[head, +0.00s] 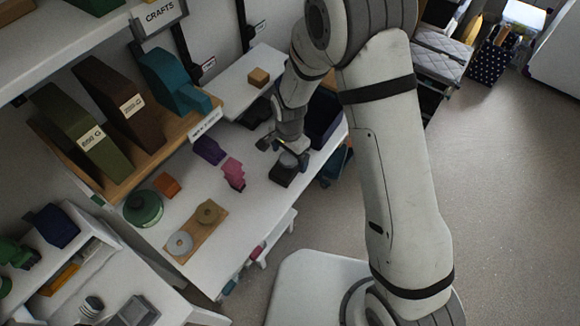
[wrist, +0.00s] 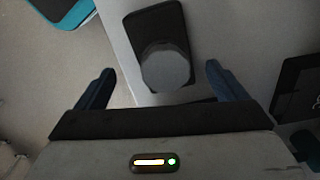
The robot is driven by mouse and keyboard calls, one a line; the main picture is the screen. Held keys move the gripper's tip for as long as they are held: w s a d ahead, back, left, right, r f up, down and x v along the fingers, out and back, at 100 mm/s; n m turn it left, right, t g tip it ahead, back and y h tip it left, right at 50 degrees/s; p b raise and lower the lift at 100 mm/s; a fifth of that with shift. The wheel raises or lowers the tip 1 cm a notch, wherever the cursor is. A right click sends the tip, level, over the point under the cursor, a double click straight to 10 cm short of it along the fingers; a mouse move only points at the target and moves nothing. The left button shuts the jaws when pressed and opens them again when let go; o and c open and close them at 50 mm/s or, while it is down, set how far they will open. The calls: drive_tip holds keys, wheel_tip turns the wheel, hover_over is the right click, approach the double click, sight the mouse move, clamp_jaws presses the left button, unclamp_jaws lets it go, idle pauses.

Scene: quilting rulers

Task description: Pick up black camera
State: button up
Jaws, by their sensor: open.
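The black camera (head: 281,178) lies on the white table close to its right edge in the head view. In the wrist view the camera (wrist: 157,26) shows as a dark rounded block with a grey round part, like a lens, facing up at me. My gripper (head: 284,152) is just above the camera, pointing down. In the wrist view my gripper (wrist: 158,72) is open, one finger on each side of the camera, with a gap on both sides. I cannot tell whether the fingertips are down to the camera's height.
Purple (head: 209,150) and pink (head: 233,173) blocks lie left of the camera. A dark blue bin (head: 323,118) stands close behind it. Further left are a green round container (head: 143,208) and a wooden board (head: 189,243) with two rings. Open floor (head: 500,190) lies to the right.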

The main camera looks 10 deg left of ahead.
drive_tip(key=shift+a+f+p, duration=0.15)
drive_tip(key=shift+f+p, duration=0.25)
drive_tip(key=shift+f, duration=0.85)
drive_tip(key=shift+a+f+p, duration=0.1)
drive_tip(key=shift+f+p, duration=0.25)
drive_tip(key=shift+f, duration=0.85)
drive_tip(key=shift+c, duration=0.3)
drive_tip(key=c, duration=1.2)
